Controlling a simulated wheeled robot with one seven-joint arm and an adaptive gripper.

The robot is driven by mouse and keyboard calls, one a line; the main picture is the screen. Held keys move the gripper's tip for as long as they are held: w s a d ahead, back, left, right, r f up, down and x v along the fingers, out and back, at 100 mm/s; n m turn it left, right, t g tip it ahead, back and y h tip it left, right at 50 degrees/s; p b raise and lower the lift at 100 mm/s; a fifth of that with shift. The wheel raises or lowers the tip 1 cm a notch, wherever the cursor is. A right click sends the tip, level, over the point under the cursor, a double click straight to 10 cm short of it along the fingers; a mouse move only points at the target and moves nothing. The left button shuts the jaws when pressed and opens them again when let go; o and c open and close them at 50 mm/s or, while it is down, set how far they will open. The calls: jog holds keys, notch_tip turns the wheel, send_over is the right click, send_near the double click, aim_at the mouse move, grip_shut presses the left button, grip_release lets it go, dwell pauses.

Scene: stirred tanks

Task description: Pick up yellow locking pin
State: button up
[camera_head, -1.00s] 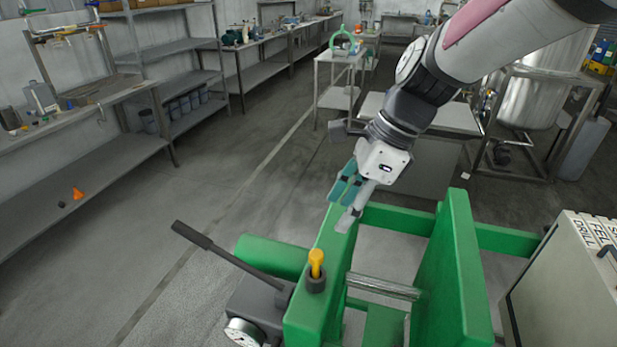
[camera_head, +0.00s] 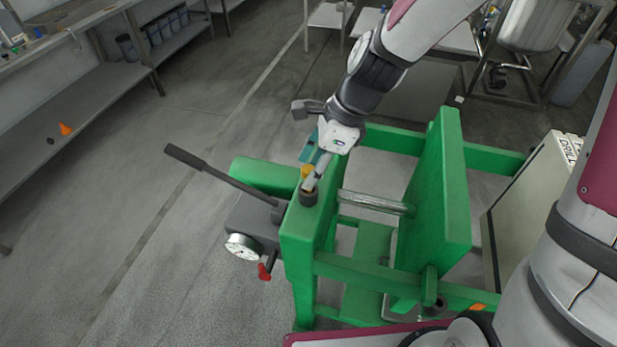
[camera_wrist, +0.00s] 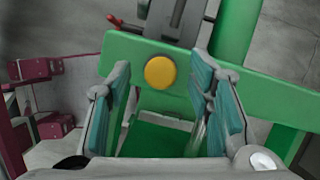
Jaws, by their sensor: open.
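The yellow locking pin (camera_head: 306,172) stands in a dark round socket (camera_head: 308,198) on top of the green frame's left post. In the wrist view its round yellow head (camera_wrist: 160,72) lies ahead, between the lines of my two fingers. My gripper (camera_head: 312,166) is open, with teal-padded fingers, and is right at the pin in the head view, partly covering it. In the wrist view the fingers (camera_wrist: 161,100) stand apart on either side with nothing held. I cannot tell whether a finger touches the pin.
The green press frame (camera_head: 457,190) has a dark lever (camera_head: 222,178), a gauge (camera_head: 243,247) and a red handle (camera_head: 264,272) at its left. A metal rod (camera_head: 375,202) crosses between its plates. A beige cabinet (camera_head: 530,195) stands at the right.

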jog(key=shift+a+f, duration=0.3)
jog(key=shift+f, duration=0.35)
jog(key=shift+c, duration=0.4)
grip_shut()
